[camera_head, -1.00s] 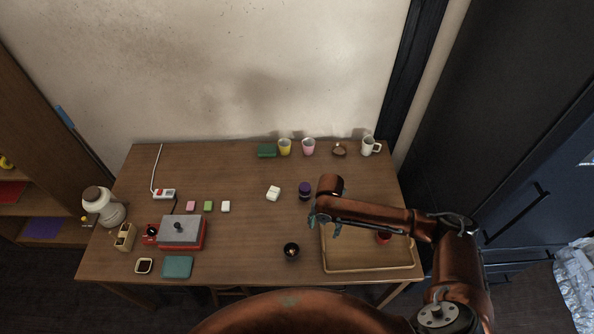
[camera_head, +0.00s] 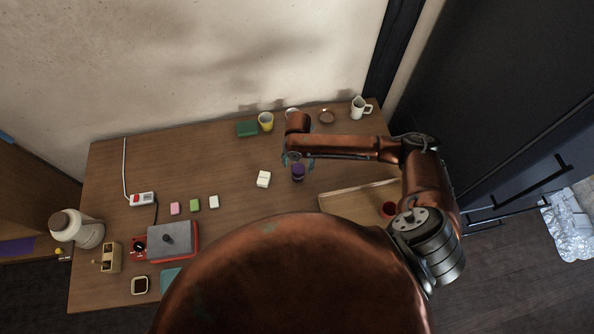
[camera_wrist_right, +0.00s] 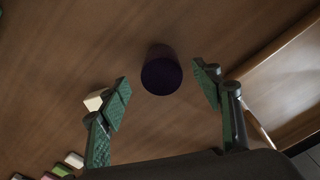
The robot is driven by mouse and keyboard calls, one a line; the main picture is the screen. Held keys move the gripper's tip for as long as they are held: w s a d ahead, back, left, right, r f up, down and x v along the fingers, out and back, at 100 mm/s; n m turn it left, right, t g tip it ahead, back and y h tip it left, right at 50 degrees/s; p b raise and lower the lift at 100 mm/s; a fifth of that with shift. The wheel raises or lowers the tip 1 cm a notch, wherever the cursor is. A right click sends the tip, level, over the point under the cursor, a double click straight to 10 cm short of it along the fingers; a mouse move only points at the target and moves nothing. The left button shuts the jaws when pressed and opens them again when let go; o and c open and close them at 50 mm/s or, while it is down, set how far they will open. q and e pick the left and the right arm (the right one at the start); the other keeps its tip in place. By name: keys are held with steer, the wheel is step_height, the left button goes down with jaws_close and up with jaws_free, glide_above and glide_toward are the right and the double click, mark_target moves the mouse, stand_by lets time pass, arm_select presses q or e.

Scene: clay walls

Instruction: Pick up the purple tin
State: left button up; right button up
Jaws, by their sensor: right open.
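The purple tin (camera_head: 298,173) stands upright on the wooden table, right of the white block. In the right wrist view the tin (camera_wrist_right: 161,74) shows from above, ahead of the gap between my green-padded fingers. My right gripper (camera_head: 297,160) is just behind the tin in the head view, and in the right wrist view it (camera_wrist_right: 165,95) is open and empty. The fingers are apart from the tin, with one to each side of its line. My left gripper is not in view.
A white block (camera_head: 264,179) lies left of the tin. A wooden tray (camera_head: 345,203) with a red cup (camera_head: 389,209) is to the right.

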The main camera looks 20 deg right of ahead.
mark_target(298, 169)
steer(key=shift+s+f, duration=0.2)
steer(key=shift+f, duration=2.15)
steer(key=shift+c, duration=0.6)
steer(key=c, duration=1.1)
